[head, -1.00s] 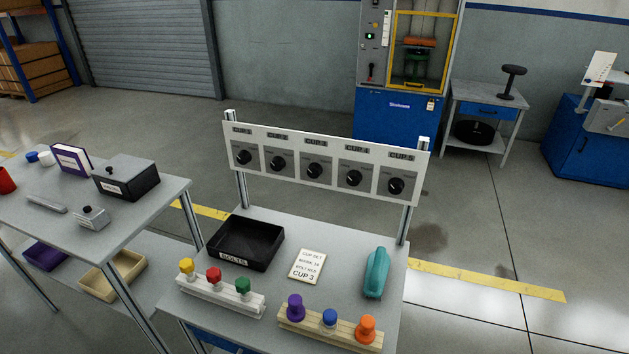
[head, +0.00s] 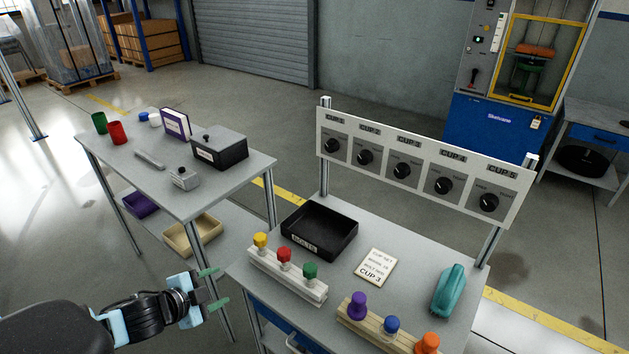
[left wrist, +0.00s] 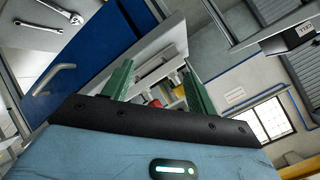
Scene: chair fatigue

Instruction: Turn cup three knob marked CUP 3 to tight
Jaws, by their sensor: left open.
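The CUP 3 knob (head: 402,171) is a round black dial in the middle of a white panel (head: 322,120) with several labelled knobs. The panel stands on posts at the back of the grey table. My left gripper (head: 212,287) is at the lower left in the head view, with green fingers apart and nothing between them. It is left of the table and well away from the panel. Its green fingers also show in the left wrist view (left wrist: 158,90). My right gripper is not in view.
On the table are a black BOLTS tray (head: 347,248), a CUP 3 card (head: 376,267), a teal object (head: 449,290) and two racks of coloured knobs (head: 300,286). A second table (head: 238,184) stands left, holding a black box (head: 220,152).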

